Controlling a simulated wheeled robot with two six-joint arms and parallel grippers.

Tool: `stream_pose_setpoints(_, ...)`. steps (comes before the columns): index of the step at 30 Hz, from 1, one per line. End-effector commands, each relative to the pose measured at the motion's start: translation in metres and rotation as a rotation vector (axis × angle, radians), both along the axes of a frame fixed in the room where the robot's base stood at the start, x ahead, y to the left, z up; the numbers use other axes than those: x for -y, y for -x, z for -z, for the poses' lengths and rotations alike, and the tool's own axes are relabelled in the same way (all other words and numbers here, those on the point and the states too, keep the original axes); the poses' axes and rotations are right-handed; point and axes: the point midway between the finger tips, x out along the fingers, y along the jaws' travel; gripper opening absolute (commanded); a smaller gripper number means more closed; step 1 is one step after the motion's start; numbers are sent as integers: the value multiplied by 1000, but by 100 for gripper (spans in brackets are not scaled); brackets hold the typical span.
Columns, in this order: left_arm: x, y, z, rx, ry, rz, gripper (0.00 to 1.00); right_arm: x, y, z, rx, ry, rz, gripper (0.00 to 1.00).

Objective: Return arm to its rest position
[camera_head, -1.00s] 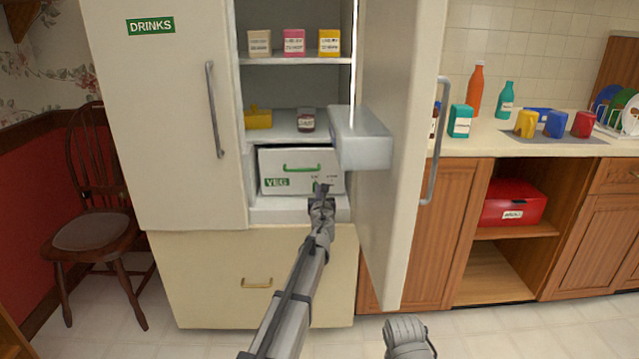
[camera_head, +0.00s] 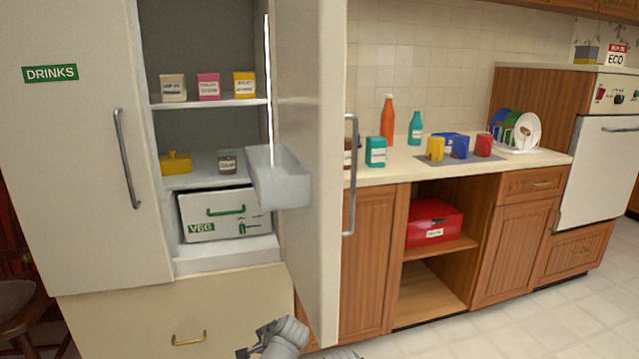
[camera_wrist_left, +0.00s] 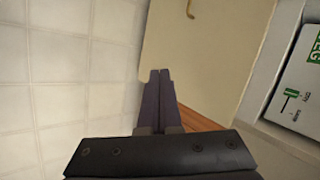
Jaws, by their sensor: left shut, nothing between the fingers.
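My left gripper (camera_wrist_left: 160,76) shows in the left wrist view with its two dark fingers together and nothing between them. It is in front of the cream lower front of the fridge (camera_wrist_left: 200,45), apart from the white VEG box (camera_wrist_left: 300,90). In the head view, grey parts of my arm show only at the bottom edge, below the open fridge. The left fingertips cannot be made out clearly there. My right gripper is not seen.
The fridge door (camera_head: 310,150) stands open, its bin (camera_head: 280,190) sticking out. The VEG box (camera_head: 222,212) sits inside, on the bottom level. A red box (camera_head: 433,221) is in the open cabinet. A chair (camera_head: 20,310) stands at lower left. Floor at lower right is clear.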

Motion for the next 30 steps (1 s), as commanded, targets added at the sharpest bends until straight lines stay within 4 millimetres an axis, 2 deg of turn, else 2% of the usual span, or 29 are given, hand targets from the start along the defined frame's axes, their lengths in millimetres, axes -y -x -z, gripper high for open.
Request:
stream_pose_setpoints(1, 14, 33, 13, -41, 93, -76, 0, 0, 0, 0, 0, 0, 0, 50)
stream_pose_setpoints(3, 31, 66, 26, -100, 201, -179, 0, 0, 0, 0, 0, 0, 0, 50)
stream_pose_setpoints(9, 71, 146, 47, -263, 396, -412, 0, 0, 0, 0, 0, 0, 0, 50)
stream_pose_setpoints(14, 97, 204, 52, -398, 486, -566, 0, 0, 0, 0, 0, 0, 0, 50)
stream_pose_setpoints(15, 96, 197, 32, -387, 482, -561, 0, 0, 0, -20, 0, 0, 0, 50)
stream_pose_setpoints(23, 96, 194, -23, -385, 482, -557, 0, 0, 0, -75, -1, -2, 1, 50)
stream_pose_setpoints(30, 96, 194, -99, -385, 484, -557, 0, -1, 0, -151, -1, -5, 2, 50)
